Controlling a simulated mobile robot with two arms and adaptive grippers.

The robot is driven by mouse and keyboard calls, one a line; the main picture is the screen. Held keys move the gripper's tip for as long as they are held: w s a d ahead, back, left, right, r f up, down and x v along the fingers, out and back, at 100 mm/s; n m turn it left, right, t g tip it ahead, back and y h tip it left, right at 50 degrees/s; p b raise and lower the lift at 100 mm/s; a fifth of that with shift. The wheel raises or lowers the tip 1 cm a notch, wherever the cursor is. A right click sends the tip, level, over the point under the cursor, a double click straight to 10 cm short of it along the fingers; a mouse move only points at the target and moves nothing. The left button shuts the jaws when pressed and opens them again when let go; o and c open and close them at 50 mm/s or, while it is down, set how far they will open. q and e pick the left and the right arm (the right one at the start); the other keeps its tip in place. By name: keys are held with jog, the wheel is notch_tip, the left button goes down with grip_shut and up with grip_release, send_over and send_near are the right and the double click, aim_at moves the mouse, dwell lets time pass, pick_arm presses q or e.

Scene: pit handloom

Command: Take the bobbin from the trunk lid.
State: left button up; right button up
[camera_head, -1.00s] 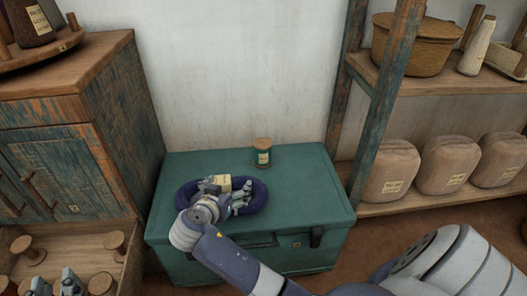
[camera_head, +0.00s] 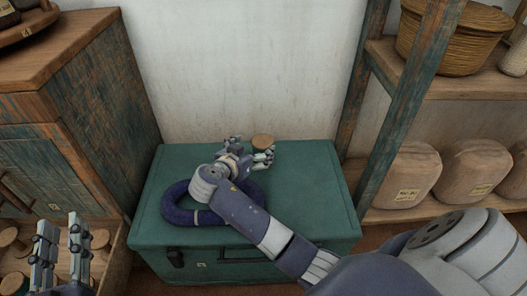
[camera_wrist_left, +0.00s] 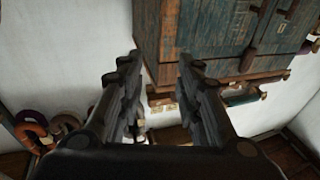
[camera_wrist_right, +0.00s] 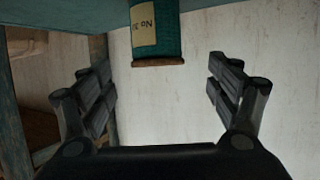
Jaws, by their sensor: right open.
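The bobbin (camera_head: 263,140) stands upright on the green trunk lid (camera_head: 310,190), near its back edge. Its wooden top shows in the head view; the rest is mostly hidden by my right gripper. In the right wrist view the bobbin (camera_wrist_right: 160,35) shows teal thread, a cream label and a wooden end. My right gripper (camera_head: 248,150) is open just in front of the bobbin, with its fingers spread to either side; I cannot tell whether they touch it. My left gripper (camera_head: 62,250) is open and empty at the lower left, away from the trunk; its spread fingers show in the left wrist view (camera_wrist_left: 158,72).
A dark purple yarn ring (camera_head: 180,213) lies on the lid under my right arm. A wooden cabinet (camera_head: 100,90) stands left of the trunk. A shelf post (camera_head: 405,100) and wrapped bundles (camera_head: 405,175) are on the right. The lid's right part is clear.

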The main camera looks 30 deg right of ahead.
aim_at(259, 146)
jog(key=shift+x, duration=0.8)
jog(key=shift+w+d+f+b, duration=0.15)
jog(key=shift+d+f+b, duration=0.15)
jog(key=shift+d, duration=0.1)
jog(key=b+x, duration=0.1)
jog(key=x, duration=0.2)
jog(key=shift+w+d+f, duration=0.1)
jog(key=shift+d+f, duration=0.05)
jog(key=shift+d, duration=0.25)
pick_arm(q)
jog(key=s+r+t+h, duration=0.2)
jog(key=s+r+t, duration=0.2)
jog(key=r, duration=0.5)
jog(key=shift+d+r+t, duration=0.15)
jog(key=shift+r+t, duration=0.25)
jog(key=shift+t, duration=0.6)
pick_arm(e)
jog(key=shift+w+d+f, duration=0.1)
jog(key=shift+w+d, duration=0.05)
jog(key=shift+d, duration=0.1)
pick_arm(q)
jog(key=shift+s, duration=0.1)
pick_arm(e)
jog(key=c, duration=1.3)
